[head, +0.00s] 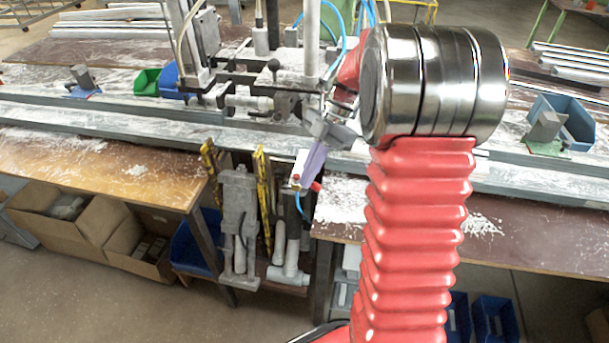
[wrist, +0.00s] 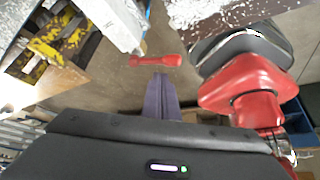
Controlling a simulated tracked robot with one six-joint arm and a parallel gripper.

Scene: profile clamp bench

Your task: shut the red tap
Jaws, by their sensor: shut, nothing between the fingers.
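The red tap (wrist: 155,61) shows in the wrist view as a small red lever lying crosswise, beside the end of a pale fitting (wrist: 112,20). In the head view small red parts of the tap (head: 316,186) show at the bench's front edge, partly hidden by my fingers. My gripper (wrist: 160,78) is shut and empty, its purple fingers pressed together. In the wrist view its tips lie just below the middle of the lever; I cannot tell whether they touch it. In the head view my gripper (head: 307,178) points down at the pale fitting.
Grey clamps and a yellow-black striped frame (head: 264,200) hang below the bench, left of the tap. The clamp machine (head: 275,90) stands behind. A wooden bench top (head: 110,165) is at left, a brown one (head: 540,240) at right. Cardboard boxes (head: 65,215) stand below left.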

